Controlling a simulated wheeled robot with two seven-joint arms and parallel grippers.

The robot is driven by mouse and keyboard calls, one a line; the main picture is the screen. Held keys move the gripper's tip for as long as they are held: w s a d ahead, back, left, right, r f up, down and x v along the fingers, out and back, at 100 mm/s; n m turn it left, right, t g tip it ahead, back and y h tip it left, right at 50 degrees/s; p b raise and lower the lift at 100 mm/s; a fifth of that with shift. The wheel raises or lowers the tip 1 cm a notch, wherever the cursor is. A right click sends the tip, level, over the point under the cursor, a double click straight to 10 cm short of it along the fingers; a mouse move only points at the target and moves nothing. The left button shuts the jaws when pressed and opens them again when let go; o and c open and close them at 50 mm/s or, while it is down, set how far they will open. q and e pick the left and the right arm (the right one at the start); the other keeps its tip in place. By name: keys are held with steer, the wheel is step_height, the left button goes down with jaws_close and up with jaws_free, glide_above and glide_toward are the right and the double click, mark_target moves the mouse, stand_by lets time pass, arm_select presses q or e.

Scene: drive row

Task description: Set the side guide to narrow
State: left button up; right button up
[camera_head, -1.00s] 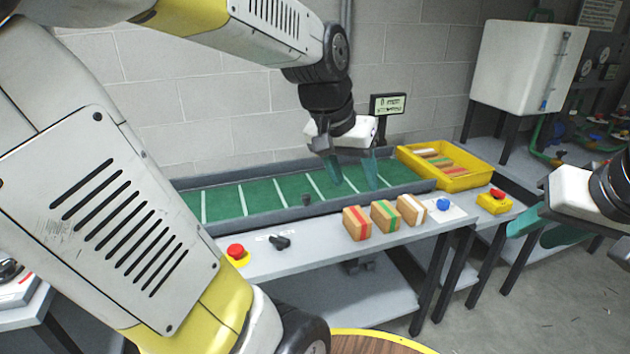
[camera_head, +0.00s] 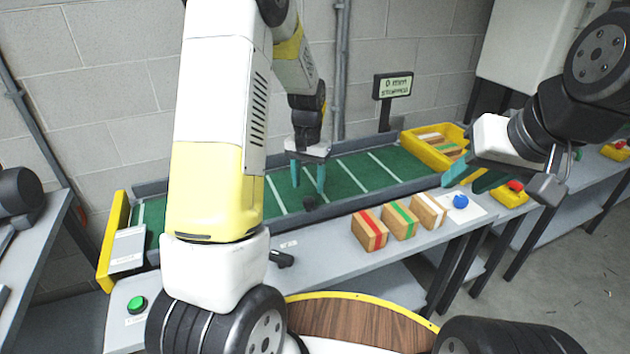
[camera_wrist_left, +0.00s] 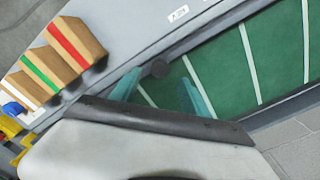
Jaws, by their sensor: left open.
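A conveyor with a green belt (camera_head: 348,180) and white cross lines runs along the wall. Its near side has a grey rail (camera_head: 385,192); I cannot tell for certain that this is the side guide. A dark round knob (camera_head: 309,202) stands at this rail and also shows in the left wrist view (camera_wrist_left: 158,68). My left gripper (camera_head: 308,178) is open and empty above the belt, its teal fingers pointing down just behind the knob. In the left wrist view its fingers (camera_wrist_left: 158,92) are apart. My right gripper (camera_head: 474,178) looks open and empty near the yellow bin.
A black lever (camera_head: 282,258) sits on the front ledge, with a green button (camera_head: 136,304) farther left. A display (camera_head: 394,87) reads 0 and stopped.

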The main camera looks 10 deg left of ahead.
mark_target(309, 199)
arm_select(q)
step_height(309, 199, down, 5)
steer(key=shift+f, duration=0.15)
jaws_close()
stand_by(0.4)
stand_by(1.1)
